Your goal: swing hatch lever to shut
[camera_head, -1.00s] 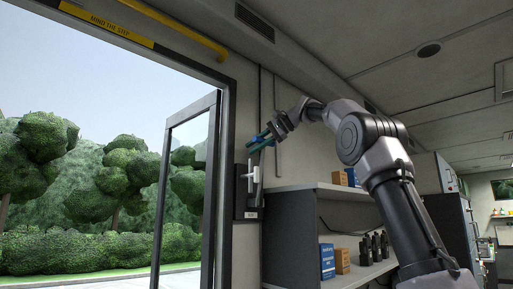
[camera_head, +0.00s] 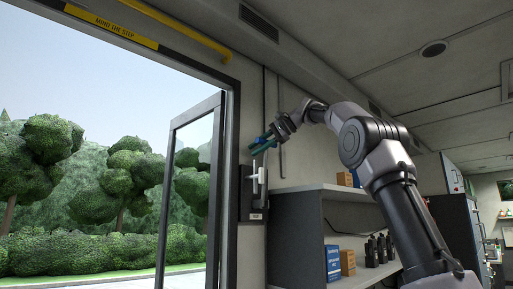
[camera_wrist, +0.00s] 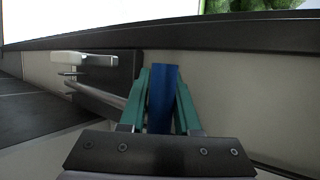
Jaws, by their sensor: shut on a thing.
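The hatch lever is a pale rod (camera_wrist: 110,97) with a blue grip (camera_wrist: 162,98), mounted on a dark wall panel (camera_wrist: 122,72) beside the doorway. The panel also shows in the head view (camera_head: 246,205), at the right of the door frame. My gripper (camera_wrist: 160,75) has green fingers on both sides of the blue grip and is shut on it. In the head view my gripper (camera_head: 264,144) is just above the panel. The fingers hide part of the grip, and the rod's far end is hard to make out.
A white handle (camera_wrist: 85,59) sticks out from the same panel, close to the rod. A glass door (camera_head: 190,190) stands in the doorway left of the panel. Shelves (camera_head: 300,225) with boxes and radios stand to the right, below my arm. A yellow rail (camera_head: 180,28) runs above.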

